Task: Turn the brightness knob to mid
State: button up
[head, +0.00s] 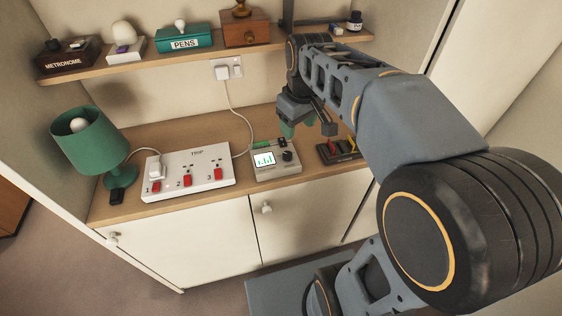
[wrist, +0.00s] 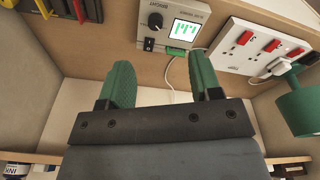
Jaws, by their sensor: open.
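The brightness knob (head: 287,155) is a small dark round knob on a grey box (head: 276,172), right of its lit screen (head: 264,159) with green bars. In the wrist view the knob (wrist: 155,20) sits beside the word BRIGHT, left of the screen (wrist: 187,31), with a black rocker switch (wrist: 149,45) near it. I cannot clearly tell where the knob points. My gripper (head: 307,129) is open and empty, above and behind the box. In the wrist view its green fingers (wrist: 162,74) are spread apart and the knob lies beyond their tips, not touched.
A white power strip (head: 190,178) with red switches and a green lamp (head: 88,140) stand to the left. A dark rack (head: 340,151) with coloured items is to the right. A shelf (head: 150,61) with small objects runs above. A white cable (head: 232,105) hangs behind the box.

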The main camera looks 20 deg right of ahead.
aim_at(287, 154)
jog(key=w+f+n+g+b, duration=0.2)
jog(key=w+f+n+b, duration=0.15)
jog(key=w, duration=0.35)
jog(key=shift+m, duration=0.25)
notch_tip(287, 154, down, 13)
jog(key=shift+s+a+f, duration=0.1)
jog(key=shift+f, duration=0.05)
jog(key=c, duration=0.9)
jog(key=shift+c, duration=0.2)
